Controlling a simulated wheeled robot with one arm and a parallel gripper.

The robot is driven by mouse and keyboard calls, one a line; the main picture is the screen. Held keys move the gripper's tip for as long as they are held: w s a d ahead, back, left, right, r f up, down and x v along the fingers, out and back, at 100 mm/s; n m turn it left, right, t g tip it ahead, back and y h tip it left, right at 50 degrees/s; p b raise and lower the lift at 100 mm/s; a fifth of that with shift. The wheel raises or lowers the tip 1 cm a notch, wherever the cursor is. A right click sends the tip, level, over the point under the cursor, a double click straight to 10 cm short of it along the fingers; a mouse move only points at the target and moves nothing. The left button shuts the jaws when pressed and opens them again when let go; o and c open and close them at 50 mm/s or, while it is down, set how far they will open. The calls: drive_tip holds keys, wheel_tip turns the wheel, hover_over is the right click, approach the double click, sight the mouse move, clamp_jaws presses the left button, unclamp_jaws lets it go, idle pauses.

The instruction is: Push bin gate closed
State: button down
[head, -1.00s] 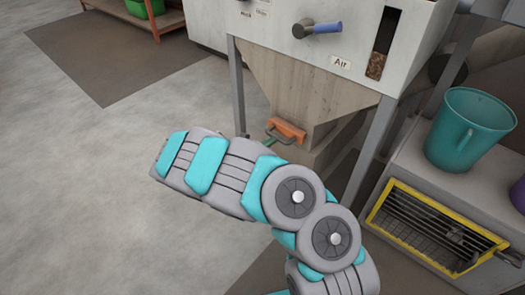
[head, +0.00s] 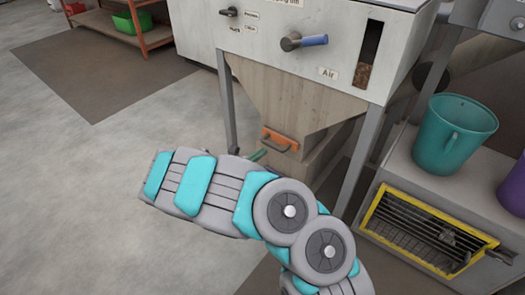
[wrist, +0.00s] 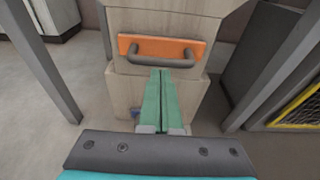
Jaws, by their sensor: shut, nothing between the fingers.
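The bin gate's orange plate (head: 280,139) with its dark bar handle is on the lower front of the wooden hopper (head: 290,101). In the wrist view the orange plate (wrist: 181,42) and the dark handle (wrist: 165,60) are upper centre. My gripper (wrist: 160,73) is shut and empty, its green fingers together and pointing at the handle's lower edge. I cannot tell whether the tips touch it. In the head view my gripper (head: 258,155) is mostly hidden behind my arm; only a bit of green finger shows, left of and below the plate.
Grey frame legs (head: 227,100) stand on both sides of the hopper. A teal bucket (head: 452,135) sits on a grey cabinet at right, above a yellow-framed grille (head: 425,230). A red shelf (head: 110,32) is at back left. The floor at left is clear.

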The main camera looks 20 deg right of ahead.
drive_tip(key=v, duration=1)
drive_tip(key=shift+a, duration=0.25)
drive_tip(key=shift+s, duration=0.15)
drive_tip(key=s+d+r+m+g+h+p, duration=0.1)
drive_tip(key=s+d+r+m+g, duration=0.35)
drive_tip(key=d+r+m, duration=0.2)
drive_tip(key=s+d+r+m+g, duration=0.3)
drive_tip(key=s+d+r+m, duration=0.2)
drive_tip(key=d+r, duration=0.3)
drive_tip(key=s+d+r+m+g+y+p, duration=0.1)
drive_tip(key=s+d+r+m+g+y, duration=0.1)
drive_tip(key=s+m, duration=0.35)
drive_tip(key=s+d+r+m+g+y, duration=0.1)
drive_tip(key=s+r+m+g+y, duration=0.1)
drive_tip(key=s, duration=0.7)
drive_tip(key=s+a+r+m+y+p, duration=0.2)
drive_tip(key=s+a+m+y, duration=0.4)
drive_tip(key=s+a, duration=0.8)
drive_tip(key=s+r+y, duration=0.1)
drive_tip(key=s+y, duration=0.2)
drive_tip(key=shift+y, duration=0.4)
